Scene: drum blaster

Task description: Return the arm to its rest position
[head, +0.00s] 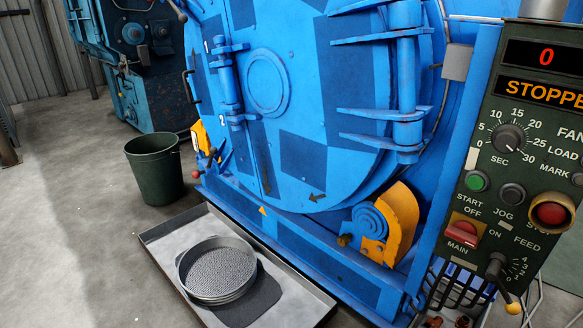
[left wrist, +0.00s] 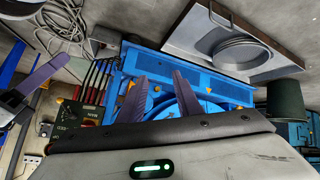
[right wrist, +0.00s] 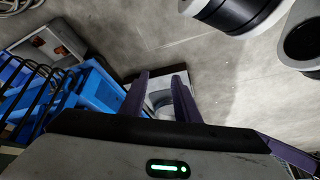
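Neither of my arms shows in the head view. In the left wrist view my left gripper (left wrist: 160,76) has its two purple fingers apart with nothing between them; the blue machine lies beyond. In the right wrist view my right gripper (right wrist: 161,75) also has its fingers apart; a pale tray-like shape and a round grey thing show behind them, seemingly at a distance. The blue drum blaster (head: 265,85) has its large round door closed. Its control panel (head: 530,130) reads 0 and "STOPPED".
A grey tray (head: 160,245) on the floor before the machine holds a round perforated basket (head: 217,268). A dark green bin (head: 155,168) stands left of it. Another blue machine (head: 140,60) is at the back left. Floor at left is clear. Coiled cable (left wrist: 65,25) shows in the left wrist view.

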